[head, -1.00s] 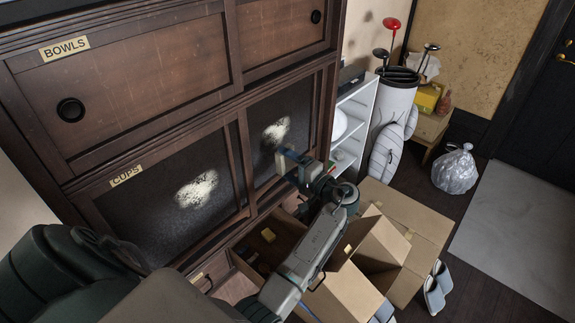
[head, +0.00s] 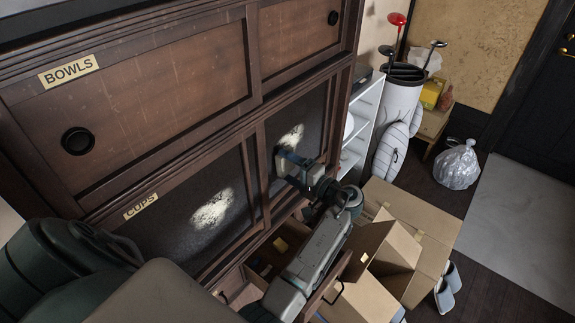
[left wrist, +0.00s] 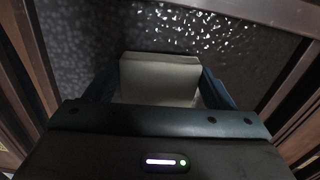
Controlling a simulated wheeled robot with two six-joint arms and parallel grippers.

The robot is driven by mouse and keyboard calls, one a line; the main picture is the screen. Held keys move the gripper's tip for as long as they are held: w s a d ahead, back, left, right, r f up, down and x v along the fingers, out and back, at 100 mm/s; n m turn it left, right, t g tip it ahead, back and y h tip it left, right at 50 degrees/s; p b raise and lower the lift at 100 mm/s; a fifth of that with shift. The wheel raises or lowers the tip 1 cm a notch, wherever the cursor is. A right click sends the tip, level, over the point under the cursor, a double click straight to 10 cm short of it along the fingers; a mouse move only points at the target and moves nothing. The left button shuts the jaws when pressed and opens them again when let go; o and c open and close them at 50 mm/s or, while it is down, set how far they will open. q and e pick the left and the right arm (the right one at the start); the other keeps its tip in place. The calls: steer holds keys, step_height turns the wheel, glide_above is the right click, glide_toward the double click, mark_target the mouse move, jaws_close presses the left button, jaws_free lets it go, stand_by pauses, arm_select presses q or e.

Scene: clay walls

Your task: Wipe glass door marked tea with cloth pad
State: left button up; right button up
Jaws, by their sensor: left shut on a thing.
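My left gripper (head: 296,170) is shut on a pale cloth pad (head: 286,160), which also fills the middle of the left wrist view (left wrist: 158,80). The pad is in front of the right dark glass door (head: 312,108); I cannot tell if it touches. A whitish smudge (head: 292,136) shows on that glass just above the pad, and speckles show beyond the pad in the wrist view. No tea label is readable. The left glass door (head: 165,238) is labelled CUPS and bears another whitish smudge (head: 212,208). My right gripper is not in view.
A wooden door above is labelled BOWLS (head: 68,70). An open drawer (head: 262,262) juts out below the glass doors. Open cardboard boxes (head: 425,240), a white shelf (head: 362,125) and a golf bag (head: 398,110) stand to the right. Slippers (head: 446,290) lie on the floor.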

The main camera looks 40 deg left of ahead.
arm_select(q)
steer(key=shift+d+r, duration=0.1)
steer(key=shift+d, duration=0.1)
steer(key=shift+a, duration=0.1)
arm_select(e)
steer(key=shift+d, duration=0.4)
arm_select(q)
steer(key=shift+a, duration=0.2)
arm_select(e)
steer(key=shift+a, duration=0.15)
arm_select(q)
steer(key=shift+a, duration=0.35)
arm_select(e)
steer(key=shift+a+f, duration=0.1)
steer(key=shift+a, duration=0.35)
arm_select(q)
steer(key=shift+a, duration=0.4)
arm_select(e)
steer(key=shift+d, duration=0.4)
